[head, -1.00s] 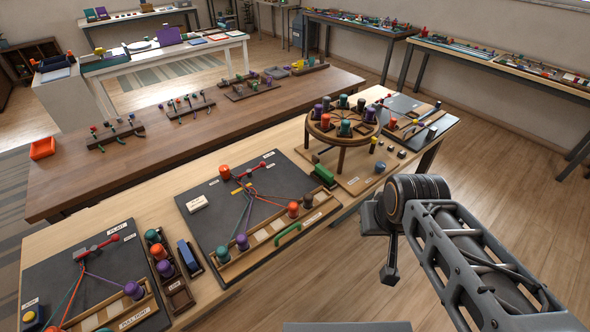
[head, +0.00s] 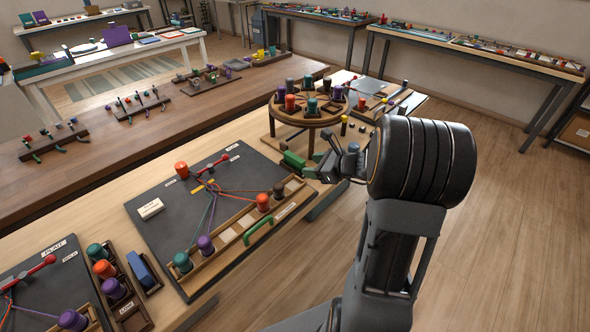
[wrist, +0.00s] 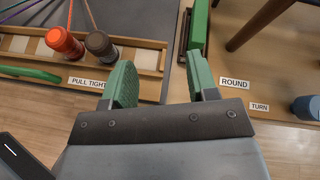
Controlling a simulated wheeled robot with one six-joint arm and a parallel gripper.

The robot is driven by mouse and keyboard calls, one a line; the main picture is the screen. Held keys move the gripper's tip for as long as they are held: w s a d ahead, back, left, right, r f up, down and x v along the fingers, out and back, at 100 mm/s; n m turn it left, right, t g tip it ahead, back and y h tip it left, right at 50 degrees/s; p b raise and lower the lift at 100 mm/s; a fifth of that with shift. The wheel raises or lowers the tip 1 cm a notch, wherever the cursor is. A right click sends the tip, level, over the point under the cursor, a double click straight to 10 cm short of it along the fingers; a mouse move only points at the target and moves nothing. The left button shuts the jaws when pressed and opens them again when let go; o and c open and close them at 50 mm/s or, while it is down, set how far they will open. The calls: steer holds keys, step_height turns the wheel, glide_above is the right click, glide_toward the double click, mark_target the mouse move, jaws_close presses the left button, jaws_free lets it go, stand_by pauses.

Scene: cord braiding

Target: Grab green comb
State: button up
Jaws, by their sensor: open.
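A long green block (head: 292,160) sits in a dark holder beside the round stand. It also shows at the top of the wrist view (wrist: 199,28), beyond the right finger. A curved green bar (head: 258,231) lies along the front of the wooden rail, and part of it shows at the left of the wrist view (wrist: 30,73). I cannot make out teeth on either, so I cannot tell which is the comb. My gripper (wrist: 162,82) is open and empty, with green-padded fingers. In the head view my gripper (head: 325,168) is close to the green block, partly hidden by my wrist.
The wooden rail (head: 223,240) on the dark board holds several coloured bobbins, two near my left finger. The round stand (head: 307,118) with more bobbins rises just behind the block. A blue-grey bobbin (wrist: 305,107) stands to the right. Open floor lies in front.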

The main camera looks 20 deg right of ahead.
mark_target(301, 160)
steer(key=w+d+f+m, duration=0.1)
steer(key=d+f+m+t, duration=0.1)
steer(key=w+d+f+m+h, duration=0.1)
steer(key=d, duration=0.1)
steer(key=shift+w+m+t+b, duration=0.3)
steer(key=shift+m, duration=0.1)
steer(key=x, duration=0.5)
steer(key=shift+w+f, duration=0.1)
steer(key=shift+w, duration=0.15)
steer(key=shift+p+x, duration=0.3)
steer(key=shift+x, duration=3.05)
jaws_close()
